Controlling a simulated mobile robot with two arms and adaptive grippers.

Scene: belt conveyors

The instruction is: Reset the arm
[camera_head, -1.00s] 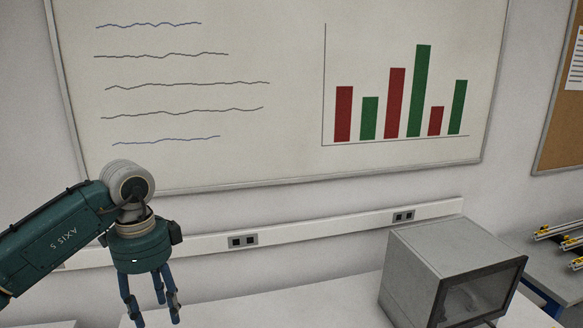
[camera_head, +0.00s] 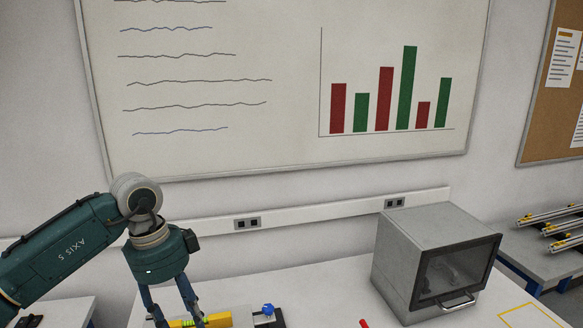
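My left gripper (camera_head: 176,308) hangs downward at the lower left, over the near edge of the view. Its blue fingers are apart and no object shows held between them. The fingertips reach the bottom of the frame, close to a yellow item (camera_head: 215,320) on the white table. I cannot tell whether they touch it. My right gripper is out of view.
A grey box-shaped machine (camera_head: 432,258) with a dark window stands on the white table (camera_head: 325,290). A blue knob-like part (camera_head: 268,309) and a red item (camera_head: 364,323) lie near the front. A conveyor-like bench (camera_head: 550,255) is at the far right. The table's middle is clear.

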